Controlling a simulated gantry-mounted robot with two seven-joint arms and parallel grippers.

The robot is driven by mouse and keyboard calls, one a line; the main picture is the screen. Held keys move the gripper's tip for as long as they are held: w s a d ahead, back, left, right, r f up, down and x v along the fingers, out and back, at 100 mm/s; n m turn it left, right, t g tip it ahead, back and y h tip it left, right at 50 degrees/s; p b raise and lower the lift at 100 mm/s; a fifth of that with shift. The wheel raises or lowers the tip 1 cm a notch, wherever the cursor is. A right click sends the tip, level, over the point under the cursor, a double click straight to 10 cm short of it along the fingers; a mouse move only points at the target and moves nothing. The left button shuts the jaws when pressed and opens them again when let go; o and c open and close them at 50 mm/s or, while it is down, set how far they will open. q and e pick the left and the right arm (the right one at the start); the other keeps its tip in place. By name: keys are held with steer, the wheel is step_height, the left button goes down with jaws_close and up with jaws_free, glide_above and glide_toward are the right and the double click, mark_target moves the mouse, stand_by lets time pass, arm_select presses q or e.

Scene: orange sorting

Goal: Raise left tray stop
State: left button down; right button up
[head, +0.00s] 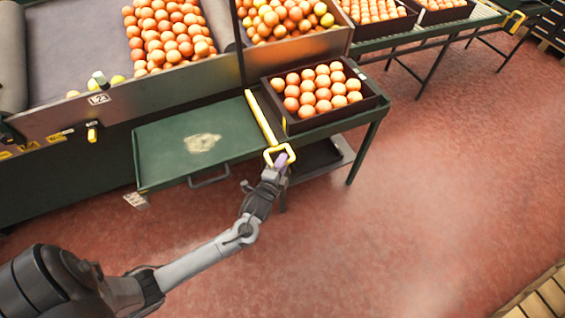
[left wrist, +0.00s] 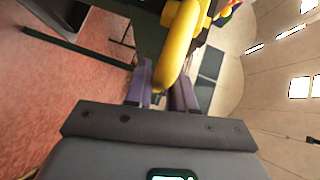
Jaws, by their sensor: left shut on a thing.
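The left tray stop (head: 261,117) is a yellow bar with a squared loop handle at its near end. It lies along the gap between the empty green tray surface (head: 165,150) and the dark crate of oranges (head: 372,103). My left gripper (head: 281,160) is at the loop handle, its purple fingers shut on it. In the left wrist view, the yellow handle (left wrist: 180,45) runs down between my two purple fingers (left wrist: 163,88). The exact contact is partly hidden. My right gripper is not in view.
A sorting bin with loose oranges (head: 165,35) stands behind the green surface. More filled crates (head: 445,12) sit on a conveyor at the back right. A wooden pallet (head: 540,295) is at the lower right. The red floor in front is clear.

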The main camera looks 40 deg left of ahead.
arm_select(q)
steer(key=c, duration=1.1)
jaws_free()
steer(key=shift+r, duration=0.5)
steer(key=shift+c, duration=0.2)
steer(key=shift+o, duration=0.3)
steer(key=shift+f, duration=0.15)
steer(key=p+v, duration=0.3)
steer(key=v, duration=0.7)
steer(key=shift+s+d+p, duration=0.2)
steer(key=shift+s+p, duration=0.15)
